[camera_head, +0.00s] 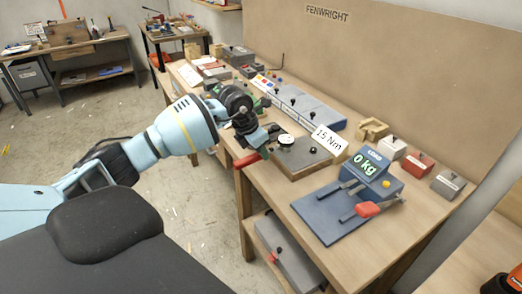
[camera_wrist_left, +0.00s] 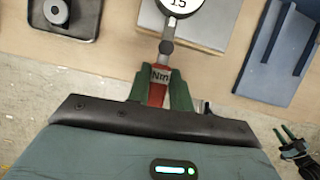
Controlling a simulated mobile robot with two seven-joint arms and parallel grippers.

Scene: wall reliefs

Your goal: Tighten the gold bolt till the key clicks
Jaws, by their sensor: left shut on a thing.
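The key is a torque wrench with a red handle (camera_head: 250,158) and a round white dial (camera_head: 286,139). In the left wrist view its dial (camera_wrist_left: 180,6) reads 15, and an Nm label sits on the handle (camera_wrist_left: 159,76). My left gripper (camera_head: 261,143) is shut on the red handle at the bench's front edge; its green fingers (camera_wrist_left: 160,88) clasp both sides. The dial end lies over a flat board (camera_head: 310,165). I cannot make out the gold bolt; the wrench head and dial may hide it.
A 15 Nm card (camera_head: 329,140) stands behind the board. A blue scale (camera_head: 335,210) showing 0 kg is to the right, with a red-gripped lever. Small boxes (camera_head: 418,162) line the back. A green-and-black object (camera_wrist_left: 297,147), perhaps my right gripper, shows at the wrist view's lower right.

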